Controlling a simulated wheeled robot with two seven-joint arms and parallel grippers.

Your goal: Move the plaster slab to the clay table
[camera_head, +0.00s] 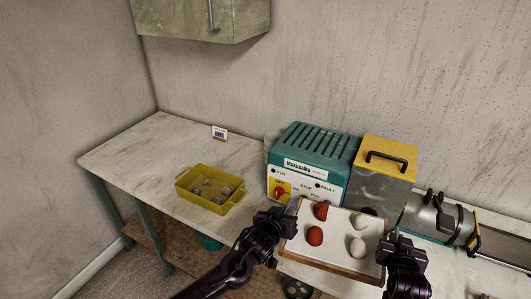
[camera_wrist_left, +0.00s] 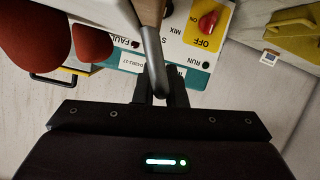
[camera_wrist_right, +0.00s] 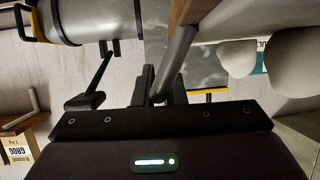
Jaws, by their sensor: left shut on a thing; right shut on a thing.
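The plaster slab (camera_head: 335,233) is a white board with a brown wooden rim and grey side handles. Two red lumps (camera_head: 314,236) and two pale lumps (camera_head: 357,247) lie on it. My left gripper (camera_head: 282,222) is shut on the slab's left handle, which also shows in the left wrist view (camera_wrist_left: 152,62). My right gripper (camera_head: 388,246) is shut on the right handle, also seen in the right wrist view (camera_wrist_right: 172,65). The slab is held in front of the teal machine, roughly level. I cannot tell which surface is the clay table.
A teal machine (camera_head: 313,150) with a red knob and a grey box with yellow top (camera_head: 388,155) stand behind the slab. A grey cylinder machine (camera_head: 437,218) is at right. A yellow bin (camera_head: 210,208) and small card (camera_head: 220,133) stand on the left table (camera_head: 135,155), which has clear room.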

